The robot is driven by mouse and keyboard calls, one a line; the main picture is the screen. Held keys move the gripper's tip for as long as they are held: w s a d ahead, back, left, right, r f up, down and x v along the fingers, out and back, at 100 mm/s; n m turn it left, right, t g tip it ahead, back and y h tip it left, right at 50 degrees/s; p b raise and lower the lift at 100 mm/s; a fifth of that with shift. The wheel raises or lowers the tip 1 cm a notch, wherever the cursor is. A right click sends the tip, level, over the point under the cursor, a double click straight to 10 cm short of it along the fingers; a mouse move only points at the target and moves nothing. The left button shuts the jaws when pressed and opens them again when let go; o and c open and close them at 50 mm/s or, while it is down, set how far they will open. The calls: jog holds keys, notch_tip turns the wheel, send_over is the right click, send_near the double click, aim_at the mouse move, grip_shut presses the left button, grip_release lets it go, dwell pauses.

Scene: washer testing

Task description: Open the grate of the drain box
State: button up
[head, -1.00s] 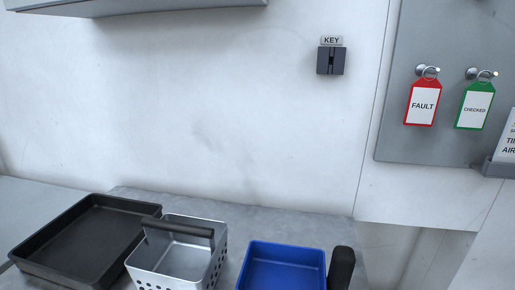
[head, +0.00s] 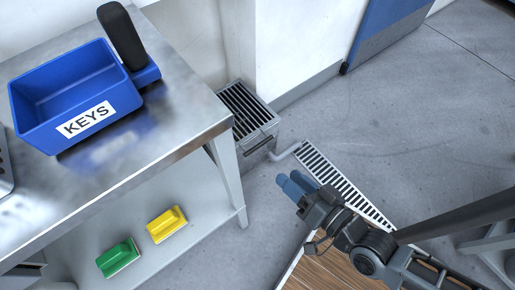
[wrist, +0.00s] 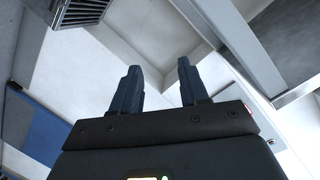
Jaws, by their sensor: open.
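The drain box (head: 268,141) is a grey metal box on the floor against the wall, beside the table leg. Its slatted grate (head: 246,107) lies flat over the top, with a dark handle (head: 259,145) at the front edge. Part of the box is hidden by the table. My gripper (head: 296,184) is open and empty, with blue fingers, to the lower right of the box and apart from it. In the wrist view my gripper (wrist: 158,88) points at bare wall, and the slatted grate (wrist: 82,10) shows at the top left edge.
A steel table (head: 190,120) at the left holds a blue KEYS bin (head: 62,90). Its lower shelf carries a green brush (head: 118,258) and a yellow brush (head: 167,225). A slotted floor drain (head: 345,185) runs from a pipe (head: 288,151) by the box.

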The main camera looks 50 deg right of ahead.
jog(key=w+d+f+m+g+h+b, duration=0.1)
jog(key=w+d+f+m+b, duration=0.2)
jog(key=f, duration=0.5)
jog(key=w+d+f+m+h+b, duration=0.25)
jog(key=w+f+m, duration=0.2)
jog(key=f, duration=0.35)
jog(key=w+d+f+m+g+h+b, duration=0.2)
jog(key=w+d+f+m+b, duration=0.5)
jog(key=w+d+f, duration=0.6)
notch_tip(320, 180, down, 3)
jog(key=w+b, duration=0.2)
jog(key=shift+w+r+g+b, duration=0.2)
jog(key=shift+w+g+b, duration=0.1)
jog(key=shift+w, duration=0.05)
jog(key=shift+a+h, duration=0.1)
jog(key=shift+h, duration=0.15)
grip_shut()
